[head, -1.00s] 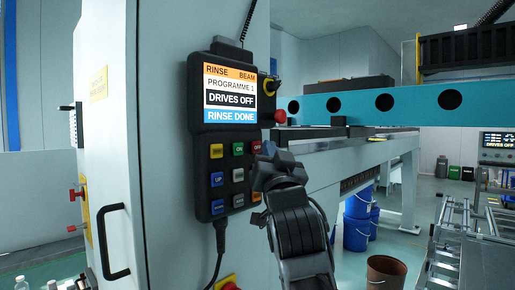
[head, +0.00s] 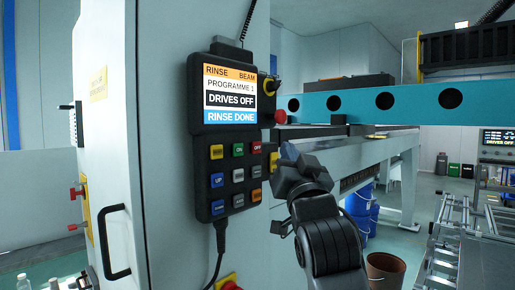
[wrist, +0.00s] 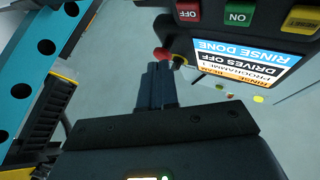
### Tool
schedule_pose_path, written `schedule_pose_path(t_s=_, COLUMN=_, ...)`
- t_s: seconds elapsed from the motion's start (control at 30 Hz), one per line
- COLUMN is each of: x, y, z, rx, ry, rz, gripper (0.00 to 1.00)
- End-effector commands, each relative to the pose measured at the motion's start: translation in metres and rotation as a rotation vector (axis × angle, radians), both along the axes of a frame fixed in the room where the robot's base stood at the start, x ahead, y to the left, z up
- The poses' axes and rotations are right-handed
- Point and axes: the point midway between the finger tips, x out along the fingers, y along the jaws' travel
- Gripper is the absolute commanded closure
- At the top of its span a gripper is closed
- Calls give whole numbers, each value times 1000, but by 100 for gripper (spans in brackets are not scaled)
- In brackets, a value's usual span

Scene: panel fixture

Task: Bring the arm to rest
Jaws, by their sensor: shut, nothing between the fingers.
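My gripper (head: 286,153) is in front of the right edge of the pendant, apart from it, with the dark arm below it in the head view. In the wrist view my gripper's fingers (wrist: 158,72) are together with nothing between them. The black control pendant (head: 228,140) hangs on the pale cabinet. Its screen (head: 230,92) reads RINSE BEAM, PROGRAMME 1, DRIVES OFF, RINSE DONE. Its coloured buttons (head: 238,174) show clear of the gripper. In the wrist view the screen (wrist: 265,60) appears upside down, with the red OFF button (wrist: 187,12) beside it.
A teal beam (head: 415,102) with round holes crosses at the right. A red knob (head: 280,117) sticks out beside the pendant. A cabinet handle (head: 113,242) is at the left. A blue bucket (head: 356,230) and a brown bucket (head: 385,272) stand on the floor behind the arm.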

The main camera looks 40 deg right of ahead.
Motion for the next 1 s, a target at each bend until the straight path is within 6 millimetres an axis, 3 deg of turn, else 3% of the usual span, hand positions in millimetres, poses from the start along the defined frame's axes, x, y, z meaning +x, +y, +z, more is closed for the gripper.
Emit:
schedule_pose_path(t_s=0.7, x=0, y=1, z=-3, rx=-2, ry=5, rz=3, gripper=100)
schedule_pose_path(t_s=0.87, x=-1, y=16, z=-36, rx=-25, ry=63, rz=35, gripper=100)
schedule_pose_path(t_s=1.0, x=-10, y=41, z=-90, rx=-60, ry=156, rz=94, gripper=100)
